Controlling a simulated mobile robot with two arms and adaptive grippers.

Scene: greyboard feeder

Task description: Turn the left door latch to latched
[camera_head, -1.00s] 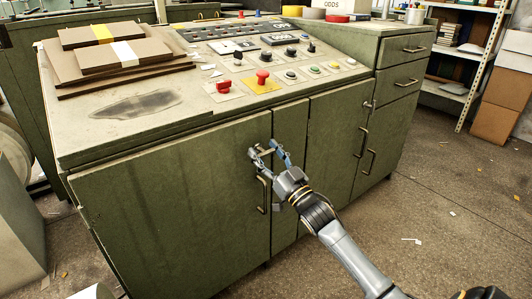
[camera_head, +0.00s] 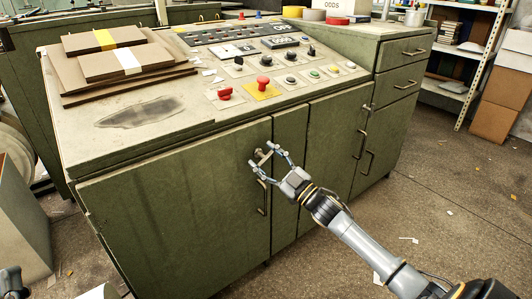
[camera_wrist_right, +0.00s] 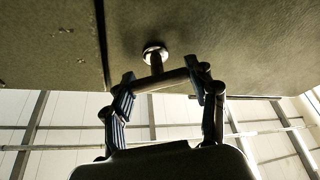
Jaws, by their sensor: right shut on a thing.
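The left door (camera_head: 180,205) is a dark green panel and looks closed. Its latch (camera_head: 263,156) is a metal T-shaped knob near the door's upper right corner, above the bar handle (camera_head: 262,198). My right gripper (camera_head: 264,158) is shut on the latch, with one finger at each end of its crossbar. In the right wrist view the crossbar (camera_wrist_right: 163,81) lies between the fingers, slightly tilted, on a stem from a round base (camera_wrist_right: 154,50).
The control panel with a red mushroom button (camera_head: 263,82) and several knobs lies above the doors. Stacked boards (camera_head: 112,62) rest at the top left. Another door (camera_head: 333,150) stands to the right. The floor (camera_head: 450,200) to the right is mostly open.

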